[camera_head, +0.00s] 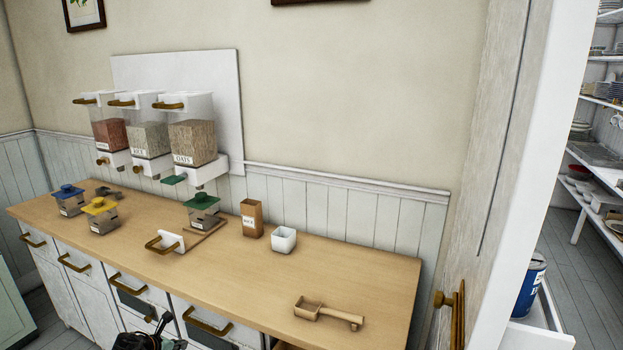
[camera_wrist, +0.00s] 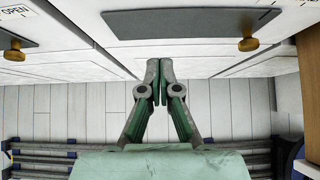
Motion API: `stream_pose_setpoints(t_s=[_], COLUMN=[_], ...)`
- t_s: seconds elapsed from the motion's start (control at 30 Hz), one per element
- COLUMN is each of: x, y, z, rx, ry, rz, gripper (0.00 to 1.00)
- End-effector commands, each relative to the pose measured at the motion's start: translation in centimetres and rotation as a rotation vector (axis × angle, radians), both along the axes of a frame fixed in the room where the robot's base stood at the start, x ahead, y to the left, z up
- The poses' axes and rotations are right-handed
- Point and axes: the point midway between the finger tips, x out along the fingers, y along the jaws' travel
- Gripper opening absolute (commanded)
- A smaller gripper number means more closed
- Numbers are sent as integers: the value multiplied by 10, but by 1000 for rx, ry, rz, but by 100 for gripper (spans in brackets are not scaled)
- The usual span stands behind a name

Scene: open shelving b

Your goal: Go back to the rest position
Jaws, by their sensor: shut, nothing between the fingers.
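My gripper (camera_wrist: 160,82) is in the middle of the wrist view. Its two fingers are together at the tips, with nothing between them. It points toward the white cabinet fronts (camera_wrist: 105,60), and the wood-plank floor (camera_wrist: 100,115) shows beneath. In the head view, a dark part of my arm (camera_head: 150,338) shows at the bottom edge, in front of the cabinet drawers. My fingertips cannot be made out there.
A wooden counter (camera_head: 350,275) holds a wooden scoop (camera_head: 328,313), a white cup (camera_head: 284,240), a wooden box (camera_head: 252,218) and jars with blue (camera_head: 68,198), yellow (camera_head: 101,213) and green (camera_head: 201,208) lids. Dispensers (camera_head: 192,143) hang above. Brass handles (camera_head: 207,322) stick out from the drawers.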

Motion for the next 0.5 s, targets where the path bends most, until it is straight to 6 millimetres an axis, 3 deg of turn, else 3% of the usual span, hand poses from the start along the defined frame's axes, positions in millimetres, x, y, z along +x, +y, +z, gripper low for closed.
stream_pose_setpoints(t_s=[0.2, 0.5], x=[27, 47], y=[-10, -17], z=[-22, -22], rx=[0, 0], ry=[-1, -3], rz=[0, 6], gripper=[0, 0])
